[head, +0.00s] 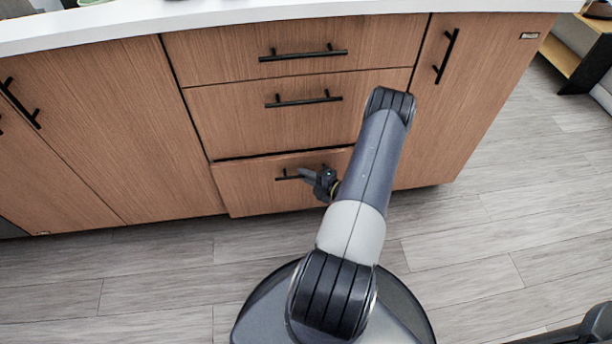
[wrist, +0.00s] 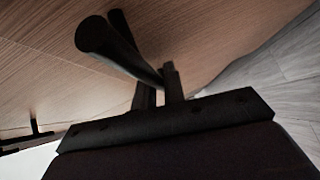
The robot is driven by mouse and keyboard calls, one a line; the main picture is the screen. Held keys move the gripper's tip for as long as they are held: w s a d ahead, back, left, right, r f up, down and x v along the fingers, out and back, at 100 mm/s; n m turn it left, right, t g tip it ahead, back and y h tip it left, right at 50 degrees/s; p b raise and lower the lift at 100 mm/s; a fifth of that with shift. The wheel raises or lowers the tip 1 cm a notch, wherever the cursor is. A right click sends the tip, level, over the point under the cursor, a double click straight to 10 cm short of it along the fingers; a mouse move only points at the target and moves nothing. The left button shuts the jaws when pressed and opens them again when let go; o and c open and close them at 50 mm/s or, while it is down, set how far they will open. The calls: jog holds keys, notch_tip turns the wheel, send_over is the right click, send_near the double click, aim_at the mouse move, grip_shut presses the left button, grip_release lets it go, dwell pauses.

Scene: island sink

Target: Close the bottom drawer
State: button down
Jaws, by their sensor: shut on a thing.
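The bottom drawer (head: 250,195) is the lowest of three wood-fronted drawers in the island. It stands slightly out, with a dark gap along its top edge. Its black bar handle (head: 286,178) is partly hidden by my gripper (head: 308,175), which is at the handle's right part. In the wrist view, my gripper's fingers (wrist: 158,88) are shut around the handle bar (wrist: 122,48), whose round end points toward the camera. The drawer front (wrist: 50,70) fills the background there. My arm hides the drawer's right part in the head view.
The middle drawer (head: 230,120) and top drawer (head: 220,55) above look shut. Cabinet doors flank them, including a left door (head: 110,130) and a right door (head: 470,100). A white countertop (head: 200,18) overhangs.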

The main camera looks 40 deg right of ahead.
aim_at(303, 167)
jog(key=shift+w+d+b, duration=0.3)
jog(key=shift+w+d, duration=0.15)
jog(key=shift+w, duration=0.2)
jog(key=shift+w+d+b, duration=0.25)
jog(key=shift+w+d, duration=0.2)
jog(key=shift+w, duration=0.15)
jog(key=c, duration=1.5)
grip_release()
jog(key=shift+w+r, duration=0.1)
jog(key=shift+w, duration=0.05)
jog(key=p+v, duration=0.2)
jog(key=v, duration=0.9)
jog(key=shift+a, duration=0.1)
